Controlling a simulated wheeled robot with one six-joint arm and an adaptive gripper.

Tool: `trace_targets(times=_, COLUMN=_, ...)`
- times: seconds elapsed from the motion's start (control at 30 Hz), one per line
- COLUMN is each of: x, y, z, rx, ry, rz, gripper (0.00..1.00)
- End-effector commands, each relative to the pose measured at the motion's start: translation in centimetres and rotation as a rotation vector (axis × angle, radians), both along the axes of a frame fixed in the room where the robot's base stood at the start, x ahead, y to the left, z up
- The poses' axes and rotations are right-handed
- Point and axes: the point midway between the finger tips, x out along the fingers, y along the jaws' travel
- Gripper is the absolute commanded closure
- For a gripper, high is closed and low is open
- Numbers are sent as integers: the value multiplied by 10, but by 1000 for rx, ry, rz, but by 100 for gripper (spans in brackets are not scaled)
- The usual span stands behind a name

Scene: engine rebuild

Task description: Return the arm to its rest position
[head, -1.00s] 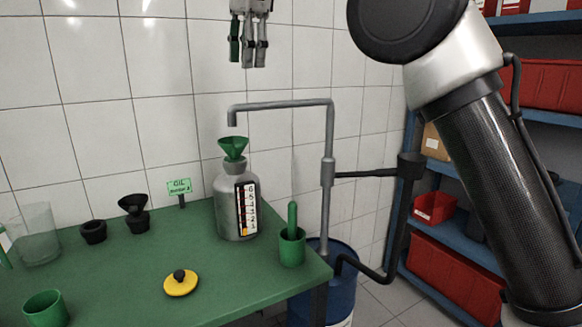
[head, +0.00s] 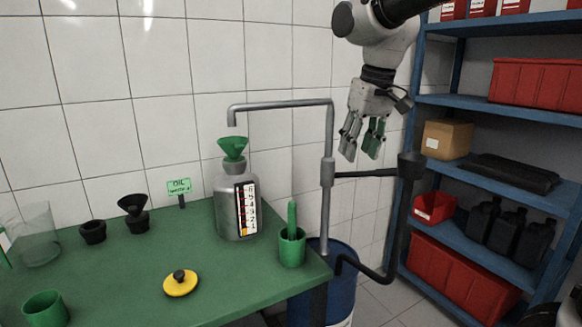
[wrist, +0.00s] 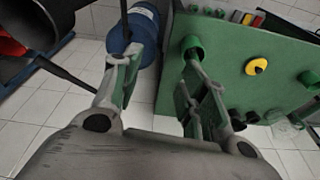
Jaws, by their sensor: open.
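My gripper (head: 361,140) hangs in the air in the head view, fingers pointing down, to the right of the pump spout and above the pump's handle. It is open, with nothing between its fingers. The wrist view shows the open fingers (wrist: 160,85) from behind, with the blue drum (wrist: 143,25) and green table (wrist: 235,48) far below. My arm comes in from the top right of the head view.
The bent pump pipe (head: 328,135) rises from the blue drum (head: 340,280) near my gripper. A metal jug (head: 226,207) with a green funnel (head: 232,148) stands on the green table (head: 120,285). Blue shelves (head: 510,105) with red bins stand at right.

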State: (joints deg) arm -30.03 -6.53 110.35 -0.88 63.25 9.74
Motion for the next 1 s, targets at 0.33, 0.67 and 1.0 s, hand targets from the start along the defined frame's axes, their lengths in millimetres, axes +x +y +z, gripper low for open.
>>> trace_targets(times=0.33, x=-173, y=-182, z=-89, rx=-9, ry=-51, rz=-207, gripper=58)
trace_targets(times=0.67, x=-200, y=-217, z=-74, rx=6, ry=-154, rz=-369, gripper=58)
trace_targets(times=1.0, x=-200, y=-216, z=-74, rx=6, ry=-152, rz=-367, gripper=58)
